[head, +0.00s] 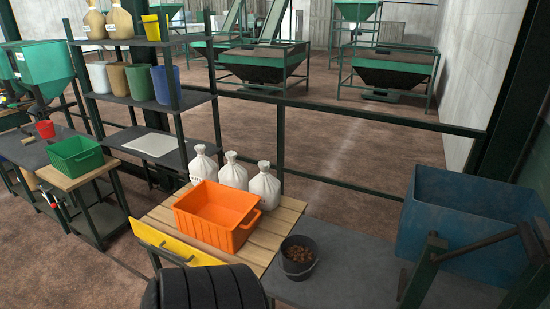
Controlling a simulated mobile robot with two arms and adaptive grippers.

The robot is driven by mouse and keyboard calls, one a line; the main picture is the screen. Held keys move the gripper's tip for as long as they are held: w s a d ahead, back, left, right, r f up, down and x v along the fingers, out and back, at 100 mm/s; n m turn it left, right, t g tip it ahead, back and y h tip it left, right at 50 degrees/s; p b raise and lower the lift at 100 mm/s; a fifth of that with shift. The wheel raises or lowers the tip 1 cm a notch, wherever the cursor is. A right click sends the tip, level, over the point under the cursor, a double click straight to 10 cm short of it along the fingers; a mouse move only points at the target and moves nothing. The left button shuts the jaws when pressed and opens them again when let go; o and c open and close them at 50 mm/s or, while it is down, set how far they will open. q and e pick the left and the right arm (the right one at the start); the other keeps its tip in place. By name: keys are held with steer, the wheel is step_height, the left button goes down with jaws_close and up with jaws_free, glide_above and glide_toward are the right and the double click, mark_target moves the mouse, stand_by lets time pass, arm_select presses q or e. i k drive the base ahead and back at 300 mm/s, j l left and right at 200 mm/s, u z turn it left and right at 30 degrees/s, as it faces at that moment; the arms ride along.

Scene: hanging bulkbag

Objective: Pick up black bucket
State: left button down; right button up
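The black bucket (299,258) stands upright on the low grey surface (350,250), just right of the wooden table. It has a thin handle and holds brown lumpy material. Its rim and near side are in plain view. Neither my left gripper nor my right gripper shows in the head view.
An orange crate (217,216) and several white bags (264,186) stand on the wooden table (285,221) beside the bucket. A big blue bin (465,215) and a dark green frame (421,270) stand to the right. Grey surface lies clear between bucket and bin.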

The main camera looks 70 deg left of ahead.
mark_target(299, 253)
steer(key=j+u, duration=0.15)
steer(key=u, duration=1.75)
